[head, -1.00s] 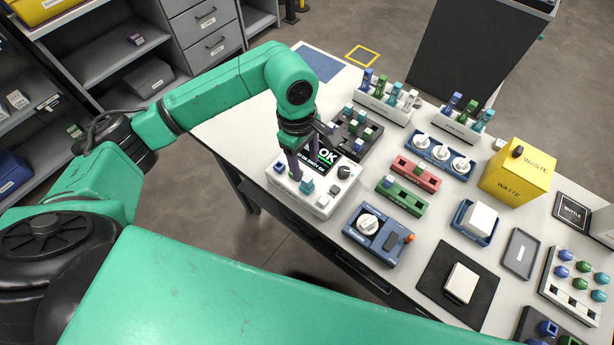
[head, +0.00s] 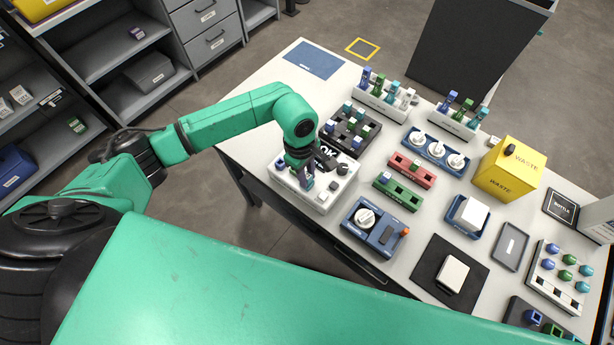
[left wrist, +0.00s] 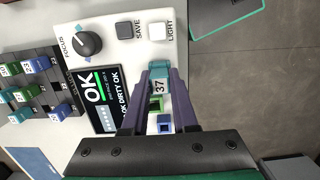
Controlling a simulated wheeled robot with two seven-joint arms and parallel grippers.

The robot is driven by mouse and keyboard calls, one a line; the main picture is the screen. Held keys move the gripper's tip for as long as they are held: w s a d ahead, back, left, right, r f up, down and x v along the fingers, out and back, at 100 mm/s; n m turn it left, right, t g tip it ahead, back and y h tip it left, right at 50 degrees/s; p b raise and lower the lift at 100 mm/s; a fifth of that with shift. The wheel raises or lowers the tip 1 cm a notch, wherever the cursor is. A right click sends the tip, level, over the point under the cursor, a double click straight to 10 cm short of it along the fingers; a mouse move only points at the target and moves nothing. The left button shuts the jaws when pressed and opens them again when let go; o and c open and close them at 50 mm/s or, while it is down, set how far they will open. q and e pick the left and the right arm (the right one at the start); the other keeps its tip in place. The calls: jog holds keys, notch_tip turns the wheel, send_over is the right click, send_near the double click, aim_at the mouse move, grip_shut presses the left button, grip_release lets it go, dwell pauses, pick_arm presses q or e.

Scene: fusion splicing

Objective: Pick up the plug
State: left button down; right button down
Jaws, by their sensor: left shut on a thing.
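My left gripper (head: 306,184) is low over the white inspection device (head: 322,203) near the table's front edge. In the left wrist view its two purple fingers (left wrist: 160,75) are shut on a teal plug (left wrist: 159,88) labelled 37. The plug is at the device, in line with a green piece and a blue piece (left wrist: 165,125). I cannot tell whether the plug is still seated. The device's screen (left wrist: 100,98) reads OK, with smaller lines OK, DIRTY, OK. My right gripper is not in view.
A dark rack (head: 350,134) of several plugs stands just behind the device. A blue unit with a white dial (head: 375,229) stands to its right. Red (head: 412,171) and green (head: 398,193) holders and a yellow waste box (head: 507,170) are further right.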

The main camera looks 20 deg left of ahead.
aim_at(307, 175)
pick_arm(q)
jog(key=shift+r, duration=0.15)
jog(key=shift+w+r, duration=0.1)
jog(key=shift+r, duration=0.2)
notch_tip(307, 175, up, 19)
jog(key=b, duration=0.5)
